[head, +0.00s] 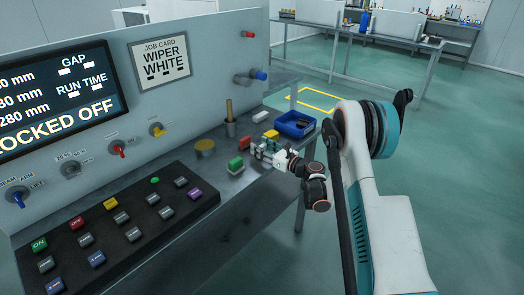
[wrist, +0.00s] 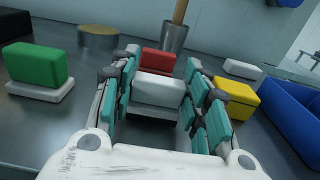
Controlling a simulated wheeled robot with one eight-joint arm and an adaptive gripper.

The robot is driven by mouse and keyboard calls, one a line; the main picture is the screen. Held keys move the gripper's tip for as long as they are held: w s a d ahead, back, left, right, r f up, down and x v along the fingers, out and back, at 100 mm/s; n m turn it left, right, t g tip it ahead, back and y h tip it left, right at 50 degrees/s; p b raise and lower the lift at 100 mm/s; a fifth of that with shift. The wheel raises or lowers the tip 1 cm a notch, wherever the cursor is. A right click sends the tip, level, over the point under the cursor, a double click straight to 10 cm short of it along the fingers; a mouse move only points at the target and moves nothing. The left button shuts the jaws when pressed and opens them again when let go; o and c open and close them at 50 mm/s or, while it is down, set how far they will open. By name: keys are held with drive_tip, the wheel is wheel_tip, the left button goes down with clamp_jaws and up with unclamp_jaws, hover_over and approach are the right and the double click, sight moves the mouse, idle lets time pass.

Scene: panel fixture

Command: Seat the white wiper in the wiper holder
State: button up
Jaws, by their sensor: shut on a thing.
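The white wiper (wrist: 158,90) is a pale block between the teal finger pads of my gripper (wrist: 158,106) in the wrist view. The pads flank it on both sides, and a darker part shows below it. In the head view, my gripper (head: 268,151) is low at the bench's right part; the wiper is too small to make out clearly there. I cannot tell whether the wiper touches the bench. No part is clearly recognisable as the wiper holder. The job card (head: 162,62) on the panel reads "WIPER WHITE".
A green block (wrist: 36,62) on a white base is left, a red block (wrist: 158,61) just behind the wiper, and a yellow block (wrist: 234,98) close right. A blue bin (wrist: 290,110), a cup (wrist: 174,36) with a wooden stick, and a white block (wrist: 243,68) are nearby.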

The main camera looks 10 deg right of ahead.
drive_tip(key=shift+f, duration=0.1)
drive_tip(key=o, duration=1)
drive_tip(key=shift+f, duration=0.1)
drive_tip(key=shift+c, duration=0.2)
